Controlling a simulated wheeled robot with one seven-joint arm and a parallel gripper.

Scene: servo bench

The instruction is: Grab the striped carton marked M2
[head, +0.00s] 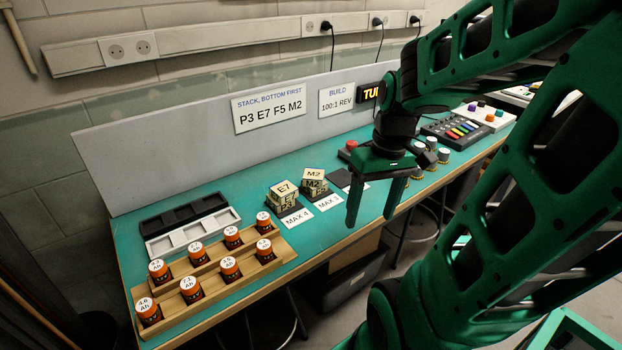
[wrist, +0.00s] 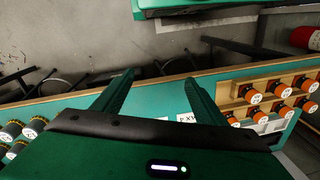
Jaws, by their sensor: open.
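The carton marked M2 (head: 313,175) is pale with dark markings. It sits on top of a short stack on a dark pad in the middle of the bench in the head view. A second stack with an E7 carton (head: 283,189) on top stands just left of it, marked P3 lower down. My gripper (head: 372,218) is open and empty, right of the M2 stack and apart from it, fingers pointing down. In the wrist view my open gripper (wrist: 160,77) has nothing between its fingers. No carton shows there.
A wooden rack (head: 215,288) of orange-black batteries stands at the left front, with a black tray (head: 185,215) and a white tray (head: 193,233) behind it. White cards lie before the stacks. Knobs and a panel (head: 455,131) stand to the right.

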